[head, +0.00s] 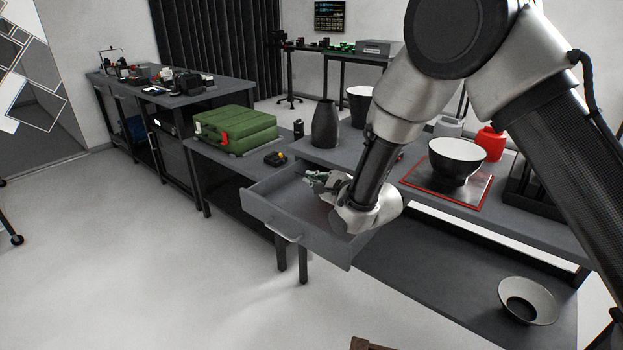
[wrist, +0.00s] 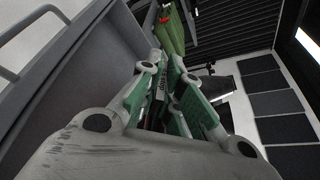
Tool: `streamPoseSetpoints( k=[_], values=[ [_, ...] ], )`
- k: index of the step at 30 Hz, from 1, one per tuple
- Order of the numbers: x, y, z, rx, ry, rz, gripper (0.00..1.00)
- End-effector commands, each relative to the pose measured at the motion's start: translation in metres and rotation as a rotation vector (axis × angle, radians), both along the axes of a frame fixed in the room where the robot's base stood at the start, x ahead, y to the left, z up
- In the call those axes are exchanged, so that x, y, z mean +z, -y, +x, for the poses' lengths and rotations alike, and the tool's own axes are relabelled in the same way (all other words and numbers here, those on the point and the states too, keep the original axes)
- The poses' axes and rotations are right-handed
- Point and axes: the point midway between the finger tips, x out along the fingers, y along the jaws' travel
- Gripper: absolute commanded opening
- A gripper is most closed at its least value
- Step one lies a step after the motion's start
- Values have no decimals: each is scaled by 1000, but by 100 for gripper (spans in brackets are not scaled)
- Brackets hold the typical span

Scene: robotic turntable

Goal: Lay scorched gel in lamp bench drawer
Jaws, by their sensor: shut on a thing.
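The lamp bench drawer (head: 262,214) is pulled open in the head view, and its inside looks empty where it shows. Its grey wall (wrist: 78,68) and handle fill the left of the wrist view. My gripper (head: 314,180) is over the open drawer, towards its back right part. In the wrist view my gripper (wrist: 167,90) has its green-padded fingers close together around a thin dark piece, which I take to be the scorched gel (wrist: 158,88). The fingers hide most of it. I cannot tell its height above the drawer floor.
A dark vase (head: 325,124) and a bowl (head: 358,106) stand on the bench behind the drawer. A black-and-white bowl (head: 457,160) stands on a red-edged board right of my arm. A green case (head: 236,128) lies on the table to the left.

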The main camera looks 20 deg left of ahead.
Motion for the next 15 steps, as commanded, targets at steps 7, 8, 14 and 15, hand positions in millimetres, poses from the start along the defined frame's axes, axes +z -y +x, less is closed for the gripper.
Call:
streamPoseSetpoints(
  k=[7, 8, 14, 15],
  values=[
    [-15, 7, 15, -1, 0, 1, 0],
    [-16, 7, 17, -1, 0, 1, 0],
    [-24, 10, 25, -1, 0, 1, 0],
    [-25, 11, 26, -1, 0, 1, 0]
  ],
)
